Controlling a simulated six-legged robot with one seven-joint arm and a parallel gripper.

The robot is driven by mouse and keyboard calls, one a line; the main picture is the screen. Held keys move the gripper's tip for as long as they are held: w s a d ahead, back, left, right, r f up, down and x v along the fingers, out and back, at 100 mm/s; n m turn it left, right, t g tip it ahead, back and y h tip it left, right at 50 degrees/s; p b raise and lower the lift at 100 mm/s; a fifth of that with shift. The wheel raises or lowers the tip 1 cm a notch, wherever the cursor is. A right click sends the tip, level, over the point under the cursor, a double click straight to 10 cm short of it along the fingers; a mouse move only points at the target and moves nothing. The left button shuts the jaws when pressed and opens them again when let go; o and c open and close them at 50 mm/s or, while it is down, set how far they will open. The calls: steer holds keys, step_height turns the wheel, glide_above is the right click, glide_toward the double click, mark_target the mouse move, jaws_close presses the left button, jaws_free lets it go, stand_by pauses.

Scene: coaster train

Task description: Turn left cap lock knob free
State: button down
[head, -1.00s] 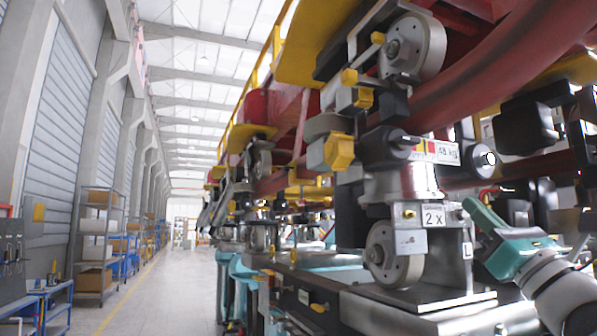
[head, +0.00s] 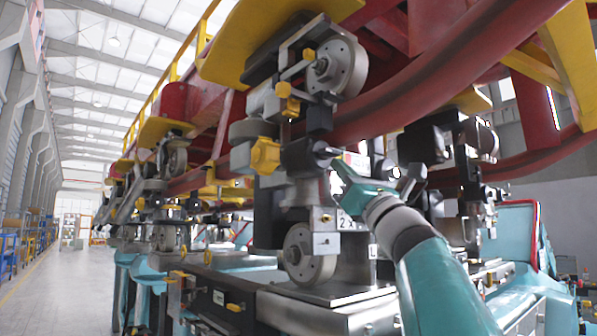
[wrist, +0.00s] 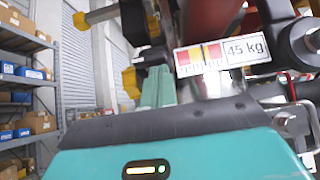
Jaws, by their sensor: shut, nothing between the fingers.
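The left black cap (head: 302,154) sits under the red rail, left of the 45 kg label, with a short metal pin on its near side. It also shows in the wrist view (wrist: 136,24), where a small dark piece below it lies just beyond the fingertips. I cannot tell which piece is the lock knob itself. My teal gripper (head: 340,170) is just right of and below this cap. In the wrist view its fingers (wrist: 158,84) are together and empty, pointing at the dark piece; contact cannot be told.
The label (wrist: 221,54) stands right of my fingers, with a right black cap (wrist: 302,42) beyond it. A yellow knob (head: 265,156) sits left of the left cap. A wheel (head: 308,253) is below. Shelves (wrist: 25,75) stand far left; the aisle (head: 45,290) is clear.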

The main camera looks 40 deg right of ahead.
steer(key=shift+s+d+n+y, duration=0.1)
steer(key=shift+d+n+y, duration=0.1)
steer(key=shift+n+y, duration=0.7)
steer(key=shift+a+r+y, duration=0.1)
steer(key=shift+y, duration=0.2)
